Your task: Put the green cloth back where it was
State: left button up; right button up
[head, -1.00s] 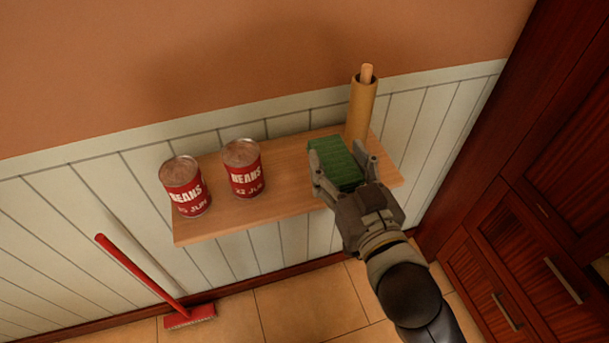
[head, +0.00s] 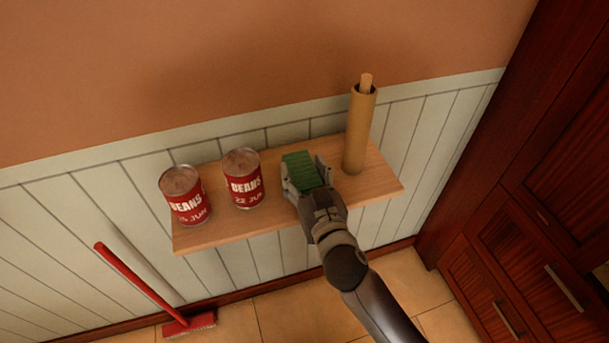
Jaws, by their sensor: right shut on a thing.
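The green cloth (head: 301,170) is a folded, ridged block between the fingers of my right gripper (head: 307,178). My right gripper is shut on it, over the wooden shelf (head: 375,186), between the right bean can and the cardboard tube. I cannot tell whether the cloth touches the shelf. The gripper hides the cloth's near end. My left gripper is not in view.
Two red bean cans, a left one (head: 185,196) and a right one (head: 243,178), stand on the shelf. A cardboard tube with a wooden stick (head: 359,130) stands at its right. A red broom (head: 145,280) leans below. Dark cabinets (head: 540,200) stand at right.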

jog(key=shift+f, duration=0.4)
jog(key=shift+f, duration=0.15)
jog(key=o, duration=0.9)
jog(key=shift+c, duration=0.2)
jog(key=b+v, duration=0.2)
jog(key=v, duration=1)
